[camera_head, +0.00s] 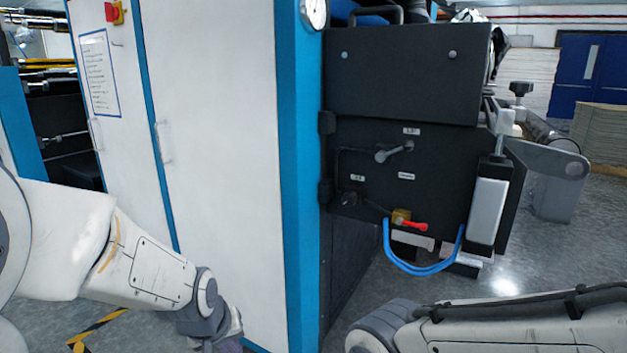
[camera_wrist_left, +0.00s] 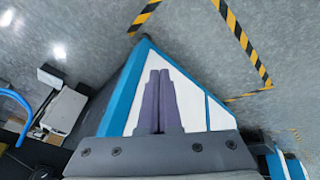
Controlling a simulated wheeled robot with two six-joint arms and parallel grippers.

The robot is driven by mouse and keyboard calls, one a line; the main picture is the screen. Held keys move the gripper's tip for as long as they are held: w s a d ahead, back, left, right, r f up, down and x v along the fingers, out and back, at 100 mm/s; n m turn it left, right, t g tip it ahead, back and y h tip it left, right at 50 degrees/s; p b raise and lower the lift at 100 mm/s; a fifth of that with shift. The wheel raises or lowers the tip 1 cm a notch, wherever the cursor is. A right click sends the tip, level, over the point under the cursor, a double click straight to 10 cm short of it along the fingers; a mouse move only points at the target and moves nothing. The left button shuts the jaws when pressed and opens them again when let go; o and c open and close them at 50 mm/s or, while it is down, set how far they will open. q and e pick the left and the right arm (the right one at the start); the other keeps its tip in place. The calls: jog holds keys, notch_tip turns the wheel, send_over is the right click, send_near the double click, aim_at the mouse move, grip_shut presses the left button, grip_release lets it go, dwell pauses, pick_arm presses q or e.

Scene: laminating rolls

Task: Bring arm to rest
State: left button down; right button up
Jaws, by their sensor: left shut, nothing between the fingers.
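My left arm comes in from the left in the head view and angles down beside the white cabinet. My left gripper (camera_head: 230,345) is mostly cut off by the bottom edge there. In the left wrist view its two purple-grey fingers (camera_wrist_left: 159,74) lie side by side, shut with nothing between them. The white cabinet with blue edges (camera_wrist_left: 124,103) and the floor are beyond them. My right arm lies low across the bottom right of the head view. Its gripper is out of the picture.
The white cabinet (camera_head: 225,150) stands close to my left arm. A dark machine block (camera_head: 405,75) with a red-handled valve (camera_head: 415,225) and a blue hose (camera_head: 410,268) is right of it. Yellow-black tape (camera_wrist_left: 243,40) marks open grey floor.

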pick_arm(q)
jog(key=s+a+f+m+g, duration=0.2)
jog(key=s+a+f+m, duration=0.15)
jog(key=s, duration=0.35)
jog(key=s+d+r+m+g, duration=0.1)
jog(key=s+d+r+m, duration=0.25)
jog(key=s+d, duration=0.35)
jog(key=s+d+r+m+g, duration=0.1)
jog(key=s+d+r+m, duration=0.25)
jog(key=s+d, duration=0.35)
notch_tip(320, 180, up, 31)
jog(key=w+p, duration=0.1)
jog(key=p, duration=3)
jog(key=shift+a, duration=0.2)
jog(key=shift+r+m, duration=0.1)
jog(key=shift+m, duration=0.15)
jog(key=shift+d, duration=0.15)
